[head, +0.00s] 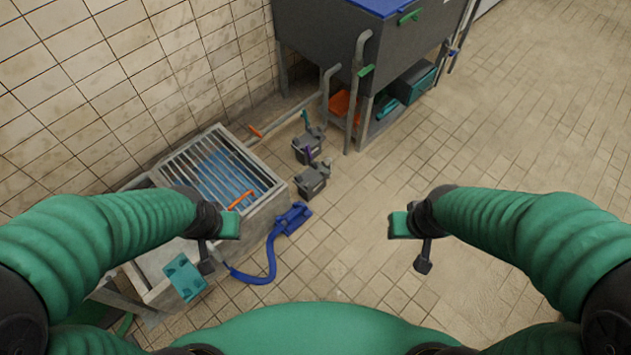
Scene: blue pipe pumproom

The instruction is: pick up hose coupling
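A blue coupling-like fitting (293,217) lies on the tiled floor at the end of a blue hose (270,262), right of the grated basin; I take it for the hose coupling. My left gripper (218,243) hangs left of it, over the basin's front edge in the picture. My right gripper (411,244) is over bare floor, well to the right of the fitting. Neither gripper is seen holding anything. The finger gaps are too small and angled to tell open from shut.
The basin (270,215) has a grate (222,165) with an orange piece (241,200) on it. Two grey pump-like units (312,181) stand behind the fitting. A grey tank (345,45) with pipes stands at the back. A teal piece (184,277) is at lower left. Floor at right is clear.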

